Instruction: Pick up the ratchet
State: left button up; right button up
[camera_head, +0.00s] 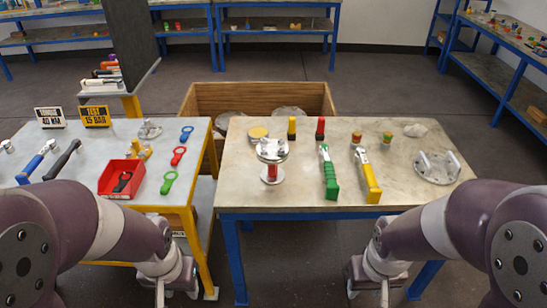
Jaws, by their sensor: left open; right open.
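Several long-handled tools are in view, and I cannot tell for sure which is the ratchet. A green-handled tool (329,175) and a yellow-handled tool (368,180) lie on the right table (225,190), their metal heads pointing away. A blue-handled tool (32,166) and a black-handled tool (64,158) lie on the left table (95,140). My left gripper (162,294) is open at the bottom edge, in front of the left table. My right gripper (382,292) is open, in front of the right table. Both are empty, away from the tools, with fingertips partly cut off.
A flanged vessel (271,160) stands on the right table, with a loose flange (437,167) at its right. A red bin (121,178) and coloured ring-ended tags (178,155) lie on the left table. A wooden crate (258,95) stands behind. A gap separates the tables.

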aim_at(333, 190)
jog(key=i+l+u, duration=0.8)
jog(key=l, duration=0.25)
jog(key=i+l+u, duration=0.25)
jog(key=l, duration=0.15)
jog(key=k, duration=0.1)
